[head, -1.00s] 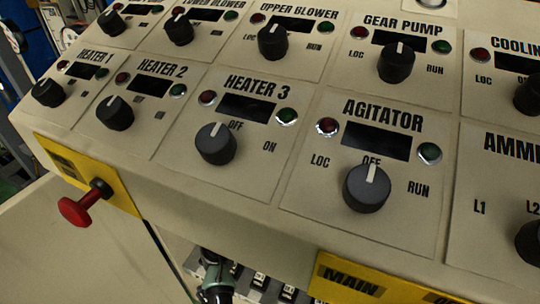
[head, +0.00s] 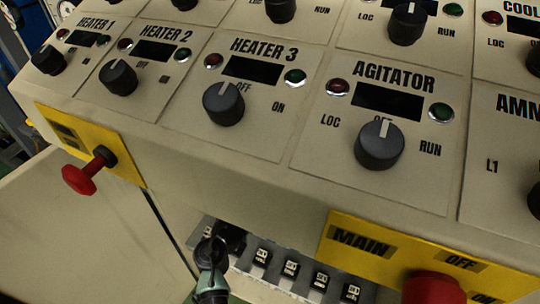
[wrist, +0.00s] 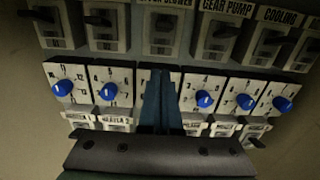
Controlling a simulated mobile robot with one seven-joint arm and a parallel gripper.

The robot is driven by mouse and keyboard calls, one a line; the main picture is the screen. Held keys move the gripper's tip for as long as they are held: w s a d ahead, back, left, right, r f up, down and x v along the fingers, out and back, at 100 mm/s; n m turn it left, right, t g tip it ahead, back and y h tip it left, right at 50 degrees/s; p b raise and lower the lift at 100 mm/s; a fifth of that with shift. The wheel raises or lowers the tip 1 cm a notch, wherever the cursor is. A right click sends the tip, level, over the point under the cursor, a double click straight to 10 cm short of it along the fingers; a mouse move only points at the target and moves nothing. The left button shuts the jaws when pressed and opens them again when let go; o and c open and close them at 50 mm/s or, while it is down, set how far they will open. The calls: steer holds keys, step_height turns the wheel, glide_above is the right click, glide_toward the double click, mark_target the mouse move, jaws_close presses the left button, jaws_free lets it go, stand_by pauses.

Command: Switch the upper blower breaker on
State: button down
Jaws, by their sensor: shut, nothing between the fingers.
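In the wrist view, a breaker (wrist: 164,32) at the top centre sits under a partly cropped label that ends in "BLOWER". Its lever position is hard to tell. My gripper (wrist: 161,76) is shut and empty, its dark fingers pointing up the picture and ending just below that breaker; contact cannot be told. In the head view, my gripper (head: 214,248) is at the left end of the breaker row under the console's front edge. The upper blower breaker cannot be made out there.
Blue dials (wrist: 204,98) line the row below the breakers, on both sides of my fingers. Neighbouring breakers stand close, including the gear pump one (wrist: 217,42). In the head view, a red knob (head: 82,178) sticks out at left and a red main knob (head: 434,289) at lower right.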

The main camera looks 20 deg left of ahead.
steer(key=s, duration=0.6)
steer(key=shift+s, duration=0.2)
steer(key=shift+f, duration=0.1)
